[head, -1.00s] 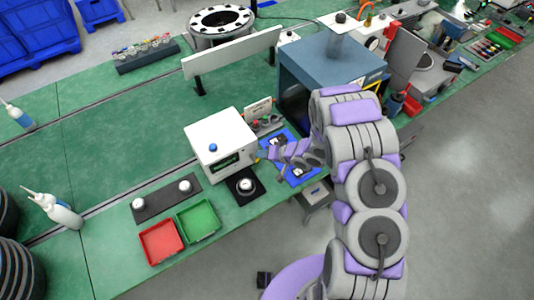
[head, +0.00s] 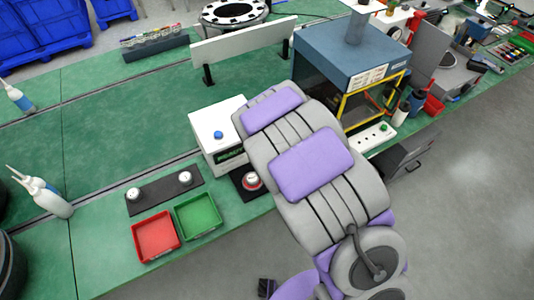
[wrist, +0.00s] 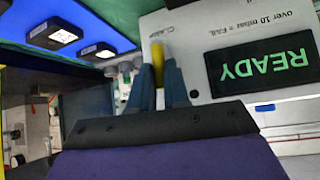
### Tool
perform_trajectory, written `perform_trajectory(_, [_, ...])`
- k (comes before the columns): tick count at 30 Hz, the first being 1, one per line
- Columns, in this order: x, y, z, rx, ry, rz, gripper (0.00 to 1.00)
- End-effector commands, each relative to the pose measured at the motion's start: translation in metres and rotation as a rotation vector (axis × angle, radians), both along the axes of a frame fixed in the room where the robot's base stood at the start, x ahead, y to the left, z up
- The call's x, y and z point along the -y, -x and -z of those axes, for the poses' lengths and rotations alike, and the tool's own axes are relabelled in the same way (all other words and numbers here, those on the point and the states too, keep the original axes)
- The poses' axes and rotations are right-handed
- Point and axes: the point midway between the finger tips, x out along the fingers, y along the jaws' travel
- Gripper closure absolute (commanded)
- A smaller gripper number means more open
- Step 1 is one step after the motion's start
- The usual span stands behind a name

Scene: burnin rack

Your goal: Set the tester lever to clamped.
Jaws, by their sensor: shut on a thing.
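The tester is a white box (head: 212,122) with a blue button on top, left of my arm in the head view. Its right part is hidden by my arm. In the wrist view its white face (wrist: 220,22) shows a dark display reading READY in green. The tester lever (wrist: 157,62) has a yellow handle beside that display, close to a small label that seems to read CLAMP. My gripper (wrist: 158,78) is shut on the lever handle, one finger on each side. My gripper is hidden in the head view.
A red tray (head: 156,236) and a green tray (head: 198,216) lie at the bench's front edge. A dark strip with two white-topped round pieces (head: 165,190) is behind them. A blue-grey chamber (head: 350,50) stands behind my arm. Black devices lie on a blue mat (wrist: 106,22).

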Motion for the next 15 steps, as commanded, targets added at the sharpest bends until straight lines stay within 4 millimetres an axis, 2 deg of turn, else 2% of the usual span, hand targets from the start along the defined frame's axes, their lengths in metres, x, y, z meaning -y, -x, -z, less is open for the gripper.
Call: perform_trajectory(15, [-0.0023, -0.0003, -0.0010, 0.023, 0.026, -0.001, 1.00])
